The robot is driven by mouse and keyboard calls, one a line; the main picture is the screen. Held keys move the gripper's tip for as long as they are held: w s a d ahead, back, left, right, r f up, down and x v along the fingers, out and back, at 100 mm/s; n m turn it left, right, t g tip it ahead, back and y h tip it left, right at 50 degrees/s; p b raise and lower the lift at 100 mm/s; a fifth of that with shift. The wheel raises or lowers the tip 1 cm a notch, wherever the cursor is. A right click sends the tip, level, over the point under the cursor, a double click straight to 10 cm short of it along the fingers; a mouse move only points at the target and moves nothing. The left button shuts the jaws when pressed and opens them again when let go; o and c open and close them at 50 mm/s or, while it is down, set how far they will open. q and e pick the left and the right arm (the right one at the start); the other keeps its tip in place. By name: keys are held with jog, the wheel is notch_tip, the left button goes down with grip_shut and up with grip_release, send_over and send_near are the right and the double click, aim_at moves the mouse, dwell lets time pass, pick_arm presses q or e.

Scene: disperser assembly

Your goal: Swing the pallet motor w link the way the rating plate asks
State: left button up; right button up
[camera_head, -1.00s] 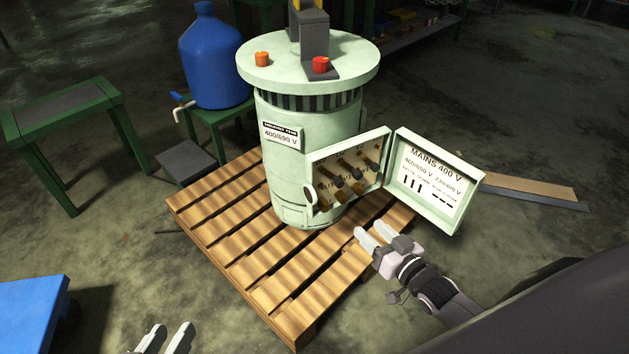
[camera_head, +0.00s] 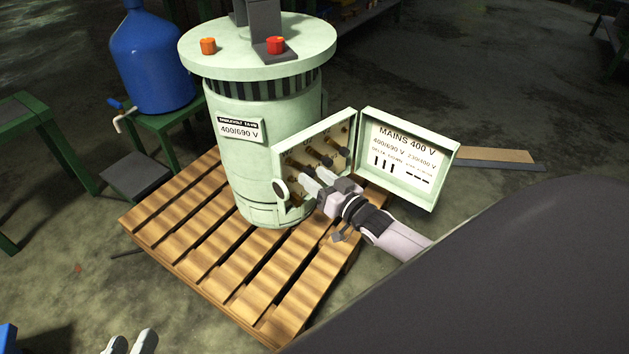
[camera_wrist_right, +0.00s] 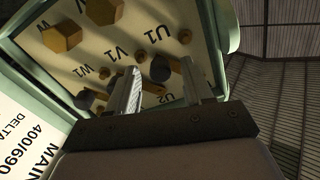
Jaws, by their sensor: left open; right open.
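The pale green pallet motor (camera_head: 240,175) stands upright on the pallet. Its rating plate (camera_head: 239,130) reads 400/690 V. The open terminal box (camera_head: 335,125) holds brass posts and dark knobs. In the right wrist view the labels U1, V1, W1 and U2 show on its board (camera_wrist_right: 75,62). A dark knob (camera_wrist_right: 86,99) sits below W1; I cannot tell the w link's direction. My right gripper (camera_head: 308,180) is open, its fingertips at the lower part of the box; in its wrist view (camera_wrist_right: 160,80) the fingers straddle dark and brass parts. My left gripper (camera_head: 131,341) is open and empty, low left.
The box's open door (camera_head: 408,192) carries a chart: MAINS 400 V, 400/690 V delta with upright bars, 230/400 V star with level bars. The wooden pallet (camera_head: 185,235) lies beneath. A blue drum (camera_head: 155,65) stands at the back left.

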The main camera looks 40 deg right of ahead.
pick_arm(q)
jog(key=shift+a, duration=0.1)
pick_arm(e)
jog(key=shift+w, duration=0.4)
grip_shut()
pick_arm(q)
jog(key=shift+r, duration=0.1)
pick_arm(e)
jog(key=shift+a, duration=0.15)
jog(key=a+m, duration=0.1)
jog(key=m, duration=0.1)
jog(key=a+f+m+p, duration=0.1)
jog(key=m, duration=0.2)
jog(key=shift+s+a+f, duration=0.1)
jog(key=shift+s, duration=0.05)
pick_arm(q)
jog(key=shift+w+d, duration=0.15)
jog(key=shift+d, duration=0.2)
pick_arm(e)
jog(key=shift+s+a+f+m, duration=0.1)
jog(key=shift+a+m, duration=0.3)
jog(key=shift+m, duration=0.35)
jog(key=shift+s+a+m, duration=0.1)
jog(key=shift+a+m, duration=0.25)
jog(key=shift+m, duration=0.4)
